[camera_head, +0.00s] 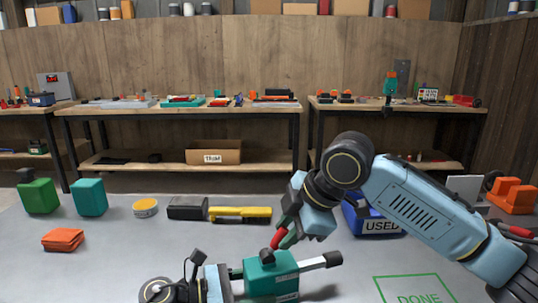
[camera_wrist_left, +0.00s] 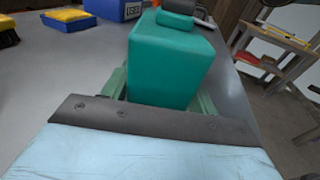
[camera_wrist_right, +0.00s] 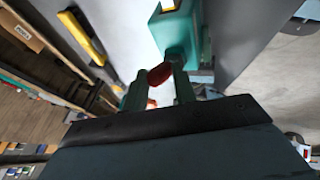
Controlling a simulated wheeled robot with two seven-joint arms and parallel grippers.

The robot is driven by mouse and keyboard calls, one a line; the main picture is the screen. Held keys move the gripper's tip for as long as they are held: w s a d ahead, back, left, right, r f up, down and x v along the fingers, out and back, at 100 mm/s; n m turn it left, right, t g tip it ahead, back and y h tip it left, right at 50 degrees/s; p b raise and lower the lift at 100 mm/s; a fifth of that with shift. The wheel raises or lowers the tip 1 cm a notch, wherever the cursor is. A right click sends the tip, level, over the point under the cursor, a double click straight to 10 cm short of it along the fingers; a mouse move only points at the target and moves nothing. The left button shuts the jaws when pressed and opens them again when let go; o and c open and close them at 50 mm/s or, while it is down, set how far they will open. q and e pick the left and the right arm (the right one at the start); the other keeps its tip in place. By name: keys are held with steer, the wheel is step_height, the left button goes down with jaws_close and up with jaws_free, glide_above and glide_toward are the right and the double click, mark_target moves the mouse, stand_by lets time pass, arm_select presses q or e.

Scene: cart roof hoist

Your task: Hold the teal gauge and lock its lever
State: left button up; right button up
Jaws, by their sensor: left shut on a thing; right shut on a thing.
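The teal gauge (camera_head: 268,277) is at the front middle of the table in the head view, with a grey and white rod sticking out to its right. My left gripper (camera_head: 234,282) is shut on the gauge body from the left; its green fingers flank the teal block (camera_wrist_left: 170,68) in the left wrist view. A red lever (camera_head: 278,238) rises from the gauge's top. My right gripper (camera_head: 288,236) is shut on this lever from above; the red end (camera_wrist_right: 158,73) shows between its fingers in the right wrist view. The lever's base is partly hidden.
A green-outlined DONE area (camera_head: 415,277) lies at the front right. A blue USED bin (camera_head: 383,228) stands behind my right arm. A yellow and black tool (camera_head: 240,214), a round yellow tin (camera_head: 145,207), green and teal blocks and an orange block (camera_head: 63,240) lie farther back and left.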

arm_select(q)
steer(key=shift+s, duration=0.1)
arm_select(e)
steer(key=shift+w+d+f, duration=0.1)
steer(key=shift+d+f, duration=0.45)
stand_by(0.4)
steer(key=shift+w+d+f, duration=0.1)
steer(key=shift+d+f, duration=0.1)
steer(key=shift+f, duration=0.05)
stand_by(0.4)
steer(key=shift+d+f, duration=0.2)
steer(key=shift+f, duration=0.1)
steer(key=shift+w+f, duration=0.1)
steer(key=shift+f, duration=0.1)
steer(key=shift+d+f, duration=0.15)
steer(key=shift+f, duration=0.05)
steer(key=shift+c, duration=0.2)
steer(key=shift+f, duration=0.1)
